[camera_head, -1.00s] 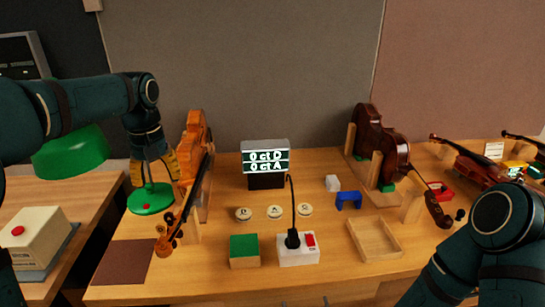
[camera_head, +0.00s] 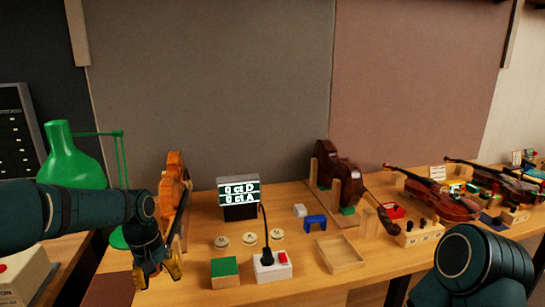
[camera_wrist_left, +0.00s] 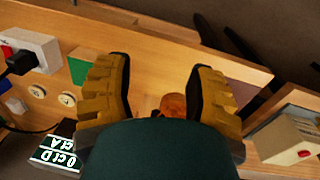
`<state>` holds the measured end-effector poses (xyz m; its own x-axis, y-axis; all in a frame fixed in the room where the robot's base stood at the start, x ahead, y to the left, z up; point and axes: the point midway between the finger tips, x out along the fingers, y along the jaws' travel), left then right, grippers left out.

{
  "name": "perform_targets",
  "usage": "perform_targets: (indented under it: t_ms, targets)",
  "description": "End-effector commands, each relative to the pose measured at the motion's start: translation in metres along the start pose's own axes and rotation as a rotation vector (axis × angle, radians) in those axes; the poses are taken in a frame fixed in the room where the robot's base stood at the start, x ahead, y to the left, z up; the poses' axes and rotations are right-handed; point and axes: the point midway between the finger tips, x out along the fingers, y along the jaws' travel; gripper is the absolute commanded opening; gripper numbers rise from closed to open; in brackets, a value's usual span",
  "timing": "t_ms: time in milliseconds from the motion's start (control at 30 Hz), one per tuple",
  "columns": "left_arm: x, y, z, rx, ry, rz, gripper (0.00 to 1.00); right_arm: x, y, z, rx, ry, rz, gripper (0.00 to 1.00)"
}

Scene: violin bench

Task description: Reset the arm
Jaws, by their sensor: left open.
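My left gripper (camera_head: 158,274) is open at the front left of the bench. It blocks the lower part of the orange violin (camera_head: 173,188), which stands upright at the bench's left. In the left wrist view, its yellow fingers (camera_wrist_left: 155,85) are spread wide apart. A small orange-brown rounded part shows low between them, partly hidden by my gripper body; I cannot tell whether it touches. My right arm (camera_head: 470,265) comes in at the lower right; its gripper is outside the picture.
A green lamp (camera_head: 70,160) stands left of my gripper. A display box (camera_head: 239,197), a green-topped block (camera_head: 225,271), a white switch box (camera_head: 272,267) and a wooden tray (camera_head: 342,254) lie on the bench. A dark violin (camera_head: 340,172) stands in a cradle; more violins lie right.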

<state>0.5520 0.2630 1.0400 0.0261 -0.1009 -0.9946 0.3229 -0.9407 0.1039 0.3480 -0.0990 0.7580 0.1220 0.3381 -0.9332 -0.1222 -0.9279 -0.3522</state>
Motion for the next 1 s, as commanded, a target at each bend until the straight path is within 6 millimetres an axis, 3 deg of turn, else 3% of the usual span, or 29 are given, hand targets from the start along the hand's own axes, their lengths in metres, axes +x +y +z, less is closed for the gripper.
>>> perform_targets:
  t_ms: [33,100,300,500,700,833,1000]
  targets:
    - [0.031,0.009,0.008,0.028,-0.016,0.022,0.55,0.000,0.000,0.000,0.000,-0.001,0.000,0.69]
    - [0.072,0.023,0.021,0.067,-0.021,0.061,0.55,0.000,0.000,0.000,0.000,-0.001,0.000,0.69]
    - [0.184,0.056,0.084,0.146,-0.024,0.175,0.55,0.000,0.000,0.001,0.000,-0.002,0.000,0.69]
    - [0.258,0.067,0.167,0.175,-0.007,0.246,0.55,0.000,0.000,0.001,0.000,-0.001,0.000,0.69]
    - [0.286,0.062,0.228,0.184,0.018,0.261,0.55,0.000,0.000,0.001,0.000,-0.001,0.000,0.69]
    - [0.291,0.059,0.244,0.185,0.031,0.261,0.55,0.000,0.000,0.001,0.000,-0.001,0.000,0.69]
    - [0.291,0.059,0.246,0.186,0.037,0.261,0.55,0.000,0.000,0.001,0.000,-0.001,0.000,0.69]
